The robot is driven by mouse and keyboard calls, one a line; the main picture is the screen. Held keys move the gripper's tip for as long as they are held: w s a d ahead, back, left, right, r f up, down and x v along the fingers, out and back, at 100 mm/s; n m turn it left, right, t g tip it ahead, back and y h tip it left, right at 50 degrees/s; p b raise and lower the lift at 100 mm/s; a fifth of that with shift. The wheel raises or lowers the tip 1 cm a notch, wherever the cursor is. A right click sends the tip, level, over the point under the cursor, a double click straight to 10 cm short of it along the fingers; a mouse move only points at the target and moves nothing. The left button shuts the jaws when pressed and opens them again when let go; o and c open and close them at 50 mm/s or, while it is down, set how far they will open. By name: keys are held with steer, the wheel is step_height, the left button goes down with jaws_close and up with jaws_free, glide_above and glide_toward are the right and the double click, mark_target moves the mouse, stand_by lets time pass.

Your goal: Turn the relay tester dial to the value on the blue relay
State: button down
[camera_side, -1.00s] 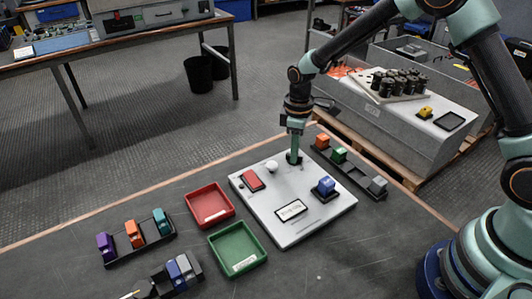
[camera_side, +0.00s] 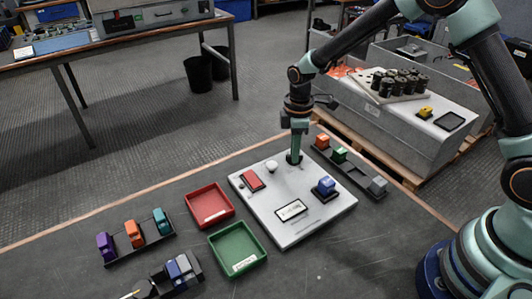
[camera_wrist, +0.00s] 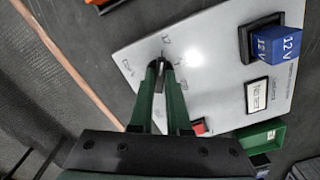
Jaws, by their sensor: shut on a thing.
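The relay tester (camera_side: 262,205) is a pale flat panel on the dark bench. The blue relay (camera_side: 326,186) sits in a dark socket at its right side; in the wrist view the blue relay (camera_wrist: 279,46) reads "12 V". My gripper (camera_side: 294,158) points down at the panel's far edge. In the wrist view my gripper (camera_wrist: 164,66) is shut on the dial, which its fingers mostly hide. Small marks surround the dial, too small to read surely. The display window (camera_side: 291,209) shows dark text; in the wrist view the display (camera_wrist: 257,95) is hard to read.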

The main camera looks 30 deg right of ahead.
steer(key=shift+r, duration=0.1)
steer(key=c, duration=0.9)
jaws_free()
step_height(320, 180, up, 12)
steer(key=shift+r, duration=0.1)
